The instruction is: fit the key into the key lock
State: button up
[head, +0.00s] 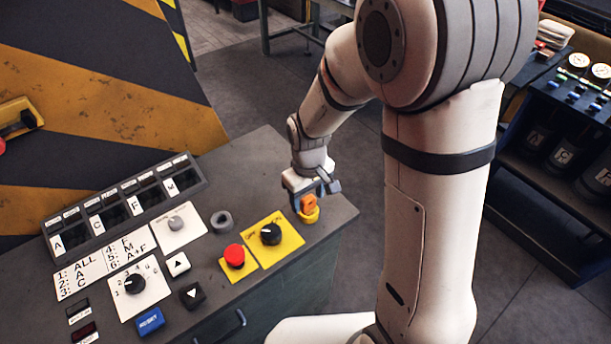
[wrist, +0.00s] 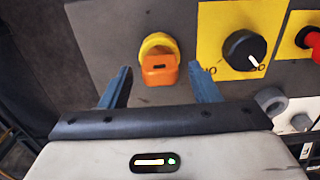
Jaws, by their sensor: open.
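The key, an orange block with a dark slot (wrist: 158,72), sits upright in a yellow round holder (wrist: 157,42) on the console top. In the head view the orange key (head: 309,203) and yellow holder (head: 311,217) are at the console's right corner, partly hidden by my gripper (head: 306,194). My gripper (wrist: 159,69) is open, its blue fingers on either side of the key with gaps between. A grey ring, seemingly the key lock (head: 221,221), stands left of the yellow dial plate. It also shows in the wrist view (wrist: 272,102), right of my fingers.
The yellow plate with a black dial (head: 271,234) and the red button (head: 234,255) lie near the key. White selector plates, labelled tiles (head: 125,205) and arrow buttons fill the left of the console. A blue rack (head: 560,120) stands at right.

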aim_at(308, 198)
notch_tip(308, 198, up, 11)
jog(key=s+d+r+m+t, duration=0.1)
jog(key=s+d+r+m, duration=0.2)
jog(key=s+d, duration=0.3)
jog(key=s+d+r+m+t, duration=0.2)
jog(key=s+d+r+m, duration=0.1)
jog(key=s+d, duration=0.2)
jog(key=shift+s+d+m+b, duration=0.35)
jog(key=shift+s+d+m, duration=0.05)
jog(key=shift+s, duration=0.65)
jog(key=shift+w, duration=0.15)
jog(key=shift+c, duration=0.2)
